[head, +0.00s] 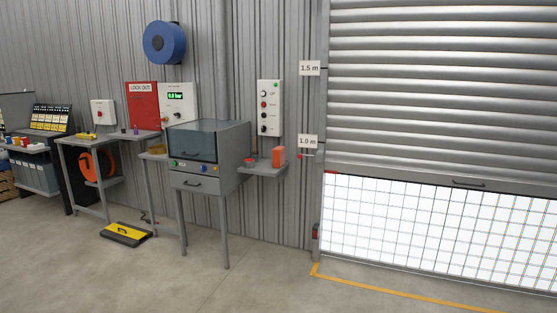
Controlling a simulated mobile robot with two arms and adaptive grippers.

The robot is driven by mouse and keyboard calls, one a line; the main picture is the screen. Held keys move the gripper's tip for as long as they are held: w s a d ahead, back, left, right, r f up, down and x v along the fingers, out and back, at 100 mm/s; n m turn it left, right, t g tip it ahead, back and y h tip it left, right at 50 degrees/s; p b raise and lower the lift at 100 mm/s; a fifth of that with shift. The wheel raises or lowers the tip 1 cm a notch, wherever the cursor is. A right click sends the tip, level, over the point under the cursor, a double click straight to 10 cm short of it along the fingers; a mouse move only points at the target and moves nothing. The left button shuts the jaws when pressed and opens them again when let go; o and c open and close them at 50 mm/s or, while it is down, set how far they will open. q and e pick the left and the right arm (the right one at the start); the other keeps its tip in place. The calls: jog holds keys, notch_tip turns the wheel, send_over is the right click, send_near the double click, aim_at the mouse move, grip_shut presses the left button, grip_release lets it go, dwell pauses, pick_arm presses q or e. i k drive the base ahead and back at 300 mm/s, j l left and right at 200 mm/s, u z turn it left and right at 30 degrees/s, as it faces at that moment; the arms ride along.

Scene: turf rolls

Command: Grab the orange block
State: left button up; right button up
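An orange block (278,157) stands upright on a small grey wall shelf (262,171), near the shelf's right end. A small red item (249,162) sits on the same shelf to its left. Neither of my grippers shows in the head view. The block stands apart at a distance across the floor.
A grey cabinet with a glass lid (208,142) stands on legs just left of the shelf. A roller door (440,90) is partly raised on the right. A yellow-black step (125,234) lies on the floor. The floor in front (240,285) is clear.

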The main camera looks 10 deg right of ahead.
aim_at(277, 152)
jog(key=i+u, duration=0.15)
jog(key=i, duration=1)
